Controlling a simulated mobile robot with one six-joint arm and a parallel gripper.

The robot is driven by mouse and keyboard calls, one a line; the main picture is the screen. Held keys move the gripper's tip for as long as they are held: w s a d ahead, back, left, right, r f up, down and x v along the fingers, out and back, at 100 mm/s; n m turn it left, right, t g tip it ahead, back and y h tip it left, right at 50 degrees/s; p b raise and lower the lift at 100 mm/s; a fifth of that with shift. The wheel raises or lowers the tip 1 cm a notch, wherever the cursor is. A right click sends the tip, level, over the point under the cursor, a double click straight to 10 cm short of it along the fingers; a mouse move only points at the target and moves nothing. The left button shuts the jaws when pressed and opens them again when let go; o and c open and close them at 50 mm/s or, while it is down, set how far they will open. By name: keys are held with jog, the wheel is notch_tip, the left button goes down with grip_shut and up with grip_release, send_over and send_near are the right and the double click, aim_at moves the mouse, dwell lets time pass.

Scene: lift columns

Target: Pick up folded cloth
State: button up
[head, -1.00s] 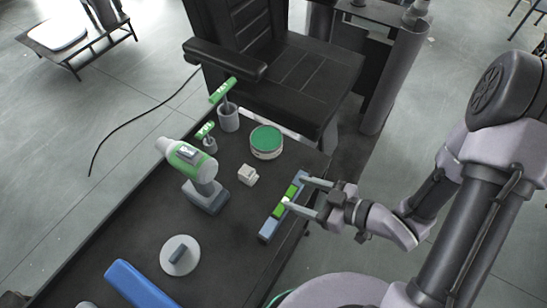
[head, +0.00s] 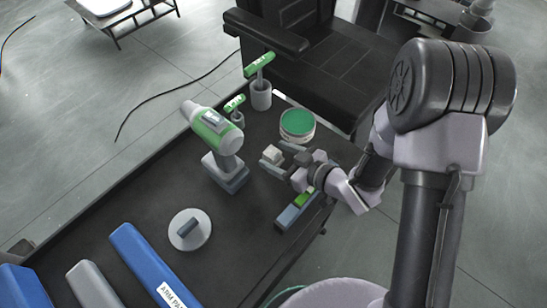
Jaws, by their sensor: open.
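A small cream-white block, which looks like the folded cloth (head: 272,153), lies on the dark table between the drill and the green-lidded tub. My gripper (head: 272,152) is open, its two grey fingers pointing left, one on the near side of the cloth and one on the far side. The fingers look apart from the cloth, but I cannot tell their height above the table or whether they touch it. My wrist hides part of the table to the right of the cloth.
A green and white drill (head: 216,140) stands close on the left. A green-lidded tub (head: 297,124) is just behind. A blue bar with green parts (head: 289,217) lies partly under my wrist. Green-handled tools stand in grey cups (head: 260,97). Blue pads (head: 145,260) lie in front.

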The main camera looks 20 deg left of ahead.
aim_at(277, 156)
grip_shut()
notch_tip(277, 156, up, 10)
jog(key=p, duration=0.4)
jog(key=shift+p, duration=0.3)
jog(key=c, duration=0.9)
grip_release()
jog(key=c, duration=0.4)
